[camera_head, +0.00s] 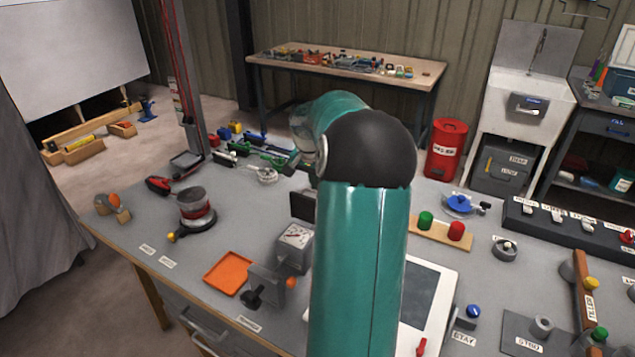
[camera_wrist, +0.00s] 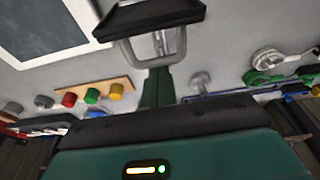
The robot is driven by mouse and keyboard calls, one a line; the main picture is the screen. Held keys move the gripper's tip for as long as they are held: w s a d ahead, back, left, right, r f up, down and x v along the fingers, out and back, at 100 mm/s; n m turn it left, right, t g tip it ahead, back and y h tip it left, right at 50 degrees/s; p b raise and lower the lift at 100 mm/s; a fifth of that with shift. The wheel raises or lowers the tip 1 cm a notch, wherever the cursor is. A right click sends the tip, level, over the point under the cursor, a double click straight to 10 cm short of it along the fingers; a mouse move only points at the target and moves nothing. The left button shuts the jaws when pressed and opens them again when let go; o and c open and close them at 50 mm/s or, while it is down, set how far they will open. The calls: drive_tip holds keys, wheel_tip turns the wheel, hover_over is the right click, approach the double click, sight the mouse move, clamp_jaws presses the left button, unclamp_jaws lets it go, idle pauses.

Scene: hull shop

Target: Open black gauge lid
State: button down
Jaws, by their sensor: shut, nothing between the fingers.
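The gauge (camera_head: 294,243) is a small grey box with a pale dial on top, on the bench left of my arm in the head view. Its dial is uncovered. A black panel, the lid (camera_head: 302,205), stands upright behind it, partly hidden by my arm. In the wrist view a black plate, seemingly this lid (camera_wrist: 150,18), is at the top, with a grey metal loop under it. My gripper (camera_wrist: 158,75) points toward that loop with its fingers together and empty. I cannot tell whether they touch. The head view hides my gripper behind my arm.
An orange tray (camera_head: 228,273) and an upright grey plate (camera_head: 266,283) with a black knob stand in front of the gauge. A white-framed panel (camera_head: 440,300) lies right of my arm. A wooden strip (camera_head: 428,232) with coloured pegs is behind it.

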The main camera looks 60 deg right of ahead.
drive_tip(key=shift+s+a+r+h, duration=0.15)
drive_tip(key=shift+a+r+h, duration=0.2)
drive_tip(key=shift+a+h, duration=0.35)
drive_tip(key=shift+r, duration=0.15)
drive_tip(key=v, duration=1.3)
drive_tip(key=shift+a+r, duration=0.2)
drive_tip(key=shift+r, duration=0.05)
drive_tip(key=shift+a, duration=0.1)
drive_tip(key=w+a+r+n+t, duration=0.2)
drive_tip(key=a+n, duration=0.6)
drive_tip(key=a, duration=1.5)
drive_tip(key=s+a+f+n+t+y, duration=0.1)
drive_tip(key=s+a+f+n+y, duration=0.1)
drive_tip(key=a, duration=0.7)
drive_tip(key=s+a+f+n+t+y, duration=0.2)
drive_tip(key=s+a+f+n, duration=0.2)
drive_tip(key=s+a, duration=0.5)
drive_tip(key=a+n, duration=0.1)
drive_tip(key=n, duration=0.1)
drive_tip(key=shift+a+f+n, duration=0.2)
drive_tip(key=shift+n, duration=0.1)
